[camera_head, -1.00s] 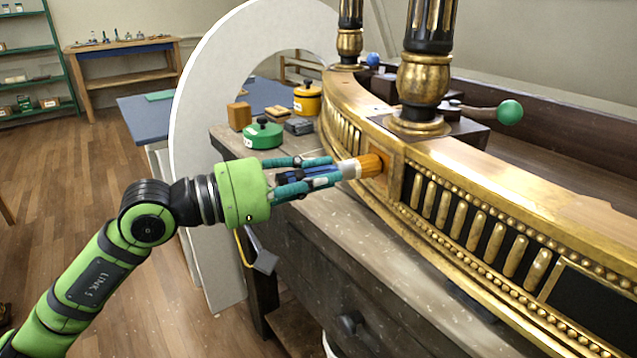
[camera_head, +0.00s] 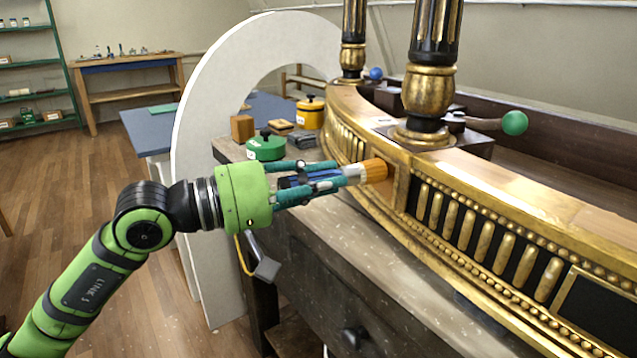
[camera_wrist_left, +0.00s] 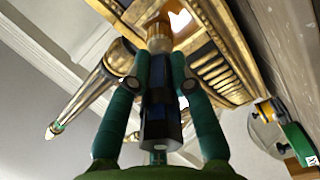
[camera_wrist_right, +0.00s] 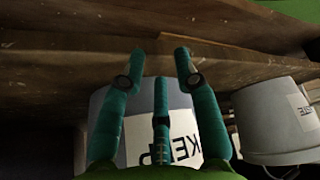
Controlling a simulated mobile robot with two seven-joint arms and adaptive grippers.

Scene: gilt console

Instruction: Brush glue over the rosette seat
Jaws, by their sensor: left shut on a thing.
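My left gripper (camera_head: 340,173) is shut on a brush with a blue handle, a pale ferrule and orange bristles (camera_head: 375,171). The brush lies nearly level and points right at the gilt console (camera_head: 455,170). Its bristles are at the square framed block below the front column, where the rosette seat appears to be (camera_head: 402,182). The bristles partly hide the seat; I cannot tell whether they touch it or whether glue is on it. The left wrist view shows the dark handle (camera_wrist_left: 160,115) between the fingers. My right gripper (camera_wrist_right: 155,62) is open and empty, seen only in the right wrist view.
A green lidded pot (camera_head: 265,149), a yellow pot (camera_head: 310,113) and a wooden block (camera_head: 242,128) stand on the bench behind my left gripper. A white arch (camera_head: 195,130) stands at left. Labelled buckets (camera_wrist_right: 275,125) are near my right gripper.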

